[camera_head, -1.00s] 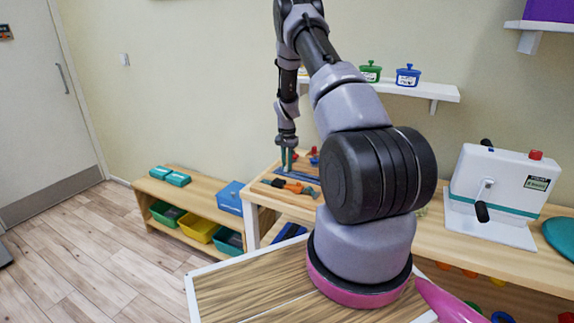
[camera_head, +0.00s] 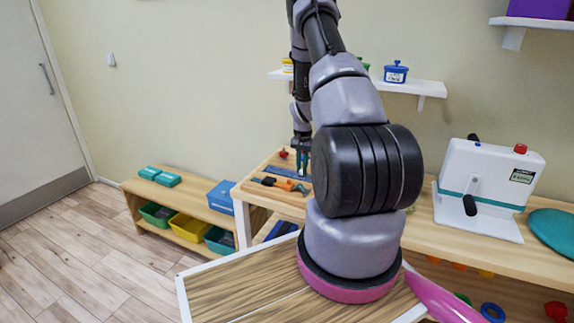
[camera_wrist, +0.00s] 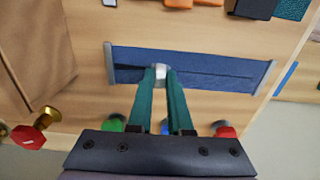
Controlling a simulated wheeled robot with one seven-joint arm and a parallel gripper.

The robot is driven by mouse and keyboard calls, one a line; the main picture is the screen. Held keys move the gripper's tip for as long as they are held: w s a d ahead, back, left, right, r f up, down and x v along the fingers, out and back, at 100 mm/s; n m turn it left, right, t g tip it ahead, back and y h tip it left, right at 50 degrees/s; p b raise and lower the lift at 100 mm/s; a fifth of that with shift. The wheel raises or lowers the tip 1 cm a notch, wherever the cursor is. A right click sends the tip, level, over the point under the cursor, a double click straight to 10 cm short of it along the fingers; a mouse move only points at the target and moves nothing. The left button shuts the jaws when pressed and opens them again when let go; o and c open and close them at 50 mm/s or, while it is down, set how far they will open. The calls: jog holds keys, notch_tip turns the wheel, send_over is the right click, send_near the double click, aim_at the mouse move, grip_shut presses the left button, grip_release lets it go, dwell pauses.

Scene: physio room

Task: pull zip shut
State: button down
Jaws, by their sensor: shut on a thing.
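The zip is set in a blue fabric strip (camera_wrist: 218,72) on the wooden board, with a grey bar at each end. Its small silver slider (camera_wrist: 161,70) sits left of the strip's middle in the wrist view. My gripper (camera_wrist: 161,80) has its green fingers closed together on the slider. A darker wedge of fabric shows left of the slider; how far the zip's two sides are joined is unclear. In the head view, my gripper (camera_head: 302,168) reaches down to the board beside the blue strip (camera_head: 284,172), and the slider is too small to see.
Orange and dark tools (camera_head: 283,184) lie on the board in front of the strip. Red, green and blue knobs sit under my fingers in the wrist view, including a red one (camera_wrist: 28,137). A white machine (camera_head: 488,185) stands on the bench to the right.

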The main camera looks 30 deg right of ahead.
jog(key=s+d, duration=0.1)
jog(key=s, duration=0.1)
jog(key=s+d, duration=0.2)
jog(key=c, duration=0.8)
grip_release()
jog(key=shift+s, duration=0.1)
jog(key=shift+c, duration=0.2)
jog(key=shift+r, duration=0.1)
notch_tip(320, 180, up, 10)
jog(key=shift+r, duration=0.25)
